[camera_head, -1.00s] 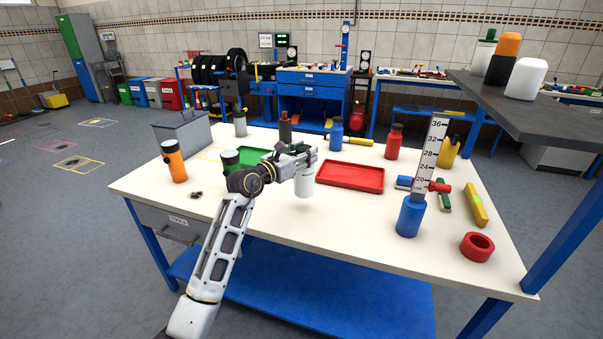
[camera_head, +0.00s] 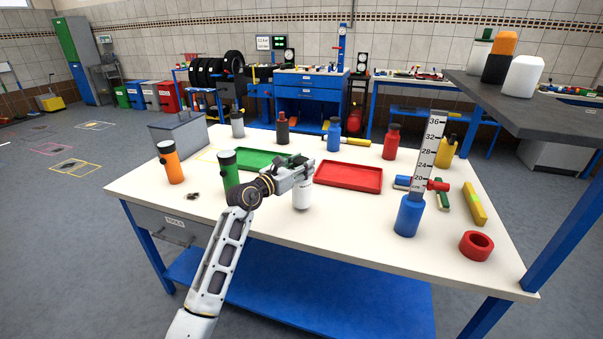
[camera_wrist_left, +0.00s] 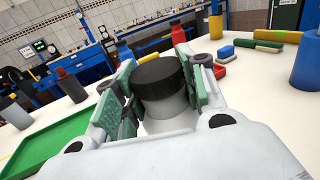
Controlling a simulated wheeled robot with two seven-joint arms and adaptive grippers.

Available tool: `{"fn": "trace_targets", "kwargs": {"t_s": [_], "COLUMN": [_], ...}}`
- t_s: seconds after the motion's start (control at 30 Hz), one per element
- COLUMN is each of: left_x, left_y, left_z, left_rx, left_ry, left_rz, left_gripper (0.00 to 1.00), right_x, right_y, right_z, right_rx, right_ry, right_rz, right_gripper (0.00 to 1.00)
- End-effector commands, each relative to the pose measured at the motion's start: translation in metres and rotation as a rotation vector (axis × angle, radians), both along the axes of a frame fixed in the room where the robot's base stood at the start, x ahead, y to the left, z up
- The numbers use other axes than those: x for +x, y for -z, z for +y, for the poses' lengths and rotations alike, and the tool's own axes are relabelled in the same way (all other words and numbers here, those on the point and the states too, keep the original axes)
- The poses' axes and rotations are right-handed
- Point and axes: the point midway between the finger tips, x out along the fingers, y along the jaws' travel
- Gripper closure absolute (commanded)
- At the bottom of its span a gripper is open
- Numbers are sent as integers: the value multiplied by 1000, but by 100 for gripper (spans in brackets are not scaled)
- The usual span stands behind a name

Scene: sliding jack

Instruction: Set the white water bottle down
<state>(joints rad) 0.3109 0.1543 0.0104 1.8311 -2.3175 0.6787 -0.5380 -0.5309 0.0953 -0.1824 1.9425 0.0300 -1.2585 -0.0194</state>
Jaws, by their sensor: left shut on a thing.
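The white water bottle (camera_head: 301,196) is upright at the middle of the table (camera_head: 330,231), in front of the red tray and to the right of the green bottle. My left gripper (camera_head: 303,170) is shut on it near the top. In the left wrist view the bottle's black cap (camera_wrist_left: 158,77) stands between the two green-padded fingers, with the white body below it. The bottle's base is at or very near the tabletop; I cannot tell whether it touches. My right gripper is not in view.
A green bottle (camera_head: 229,170) stands close to my left wrist. A green tray (camera_head: 258,158) and a red tray (camera_head: 348,176) lie behind. The table's front middle is clear.

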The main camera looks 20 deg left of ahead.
Motion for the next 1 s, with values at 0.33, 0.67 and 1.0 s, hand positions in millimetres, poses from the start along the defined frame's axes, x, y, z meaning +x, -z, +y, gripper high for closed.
{"fn": "trace_targets", "kwargs": {"t_s": [0.33, 0.67, 1.0], "left_x": [0, 0, 0], "left_y": [21, 23, 23], "left_z": [0, 0, 0], "left_rx": [-1, 0, 0], "left_ry": [0, 0, 0], "left_rz": [-3, -1, 0], "left_gripper": [100, 57, 35], "right_x": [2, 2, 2], "right_y": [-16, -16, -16], "right_z": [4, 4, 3], "right_rx": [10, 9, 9], "right_ry": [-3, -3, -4], "right_rz": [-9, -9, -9], "right_gripper": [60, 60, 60]}}
